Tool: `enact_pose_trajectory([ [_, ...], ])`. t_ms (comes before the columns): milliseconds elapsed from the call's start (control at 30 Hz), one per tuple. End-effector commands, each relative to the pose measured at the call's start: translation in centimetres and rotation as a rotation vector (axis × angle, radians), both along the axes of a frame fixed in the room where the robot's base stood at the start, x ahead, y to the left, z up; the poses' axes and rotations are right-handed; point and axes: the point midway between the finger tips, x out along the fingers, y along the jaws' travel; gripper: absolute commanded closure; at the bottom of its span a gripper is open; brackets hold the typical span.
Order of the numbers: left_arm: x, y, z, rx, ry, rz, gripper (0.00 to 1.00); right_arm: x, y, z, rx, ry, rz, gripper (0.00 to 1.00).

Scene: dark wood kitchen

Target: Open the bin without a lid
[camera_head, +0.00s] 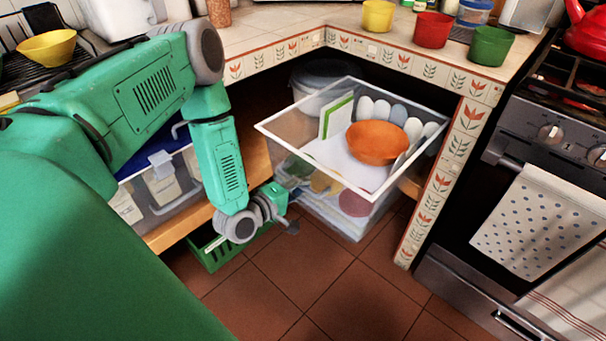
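A clear bin with a white rim (272,133) and no lid juts out from the corner shelf under the counter, over the floor. An orange bowl (376,142), a green-edged white item and several pale rounded items show inside it. My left arm comes in from the left and reaches down past the bin's left side. My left gripper (288,226) is low, by the bin's lower left front. Its fingers are small and dark here, so I cannot tell whether they are open or touch the bin. My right gripper is not in view.
Another clear bin with a blue lid (150,160) stands on the shelf (180,230) behind my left arm. A green crate (215,254) is below. The oven (510,160) with a dotted towel (540,222) is at right. The tiled floor (300,275) in front is free.

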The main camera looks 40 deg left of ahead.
Motion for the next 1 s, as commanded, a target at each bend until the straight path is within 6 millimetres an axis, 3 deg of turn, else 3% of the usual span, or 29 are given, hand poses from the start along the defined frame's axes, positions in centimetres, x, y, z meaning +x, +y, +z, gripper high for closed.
enact_pose_trajectory([
  [33,-0.2,0.1,-0.4,0.002,0.011,0.002,1.00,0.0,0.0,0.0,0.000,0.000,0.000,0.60],
  [133,-0.2,0.1,-0.3,0.003,0.010,0.002,0.68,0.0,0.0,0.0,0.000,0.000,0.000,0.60],
  [567,-0.9,0.1,0.0,0.001,0.005,0.000,0.68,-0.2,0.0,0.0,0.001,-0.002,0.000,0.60],
  [1000,-9.3,0.9,1.6,-0.002,0.009,0.003,0.68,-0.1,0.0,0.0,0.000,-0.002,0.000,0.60],
])
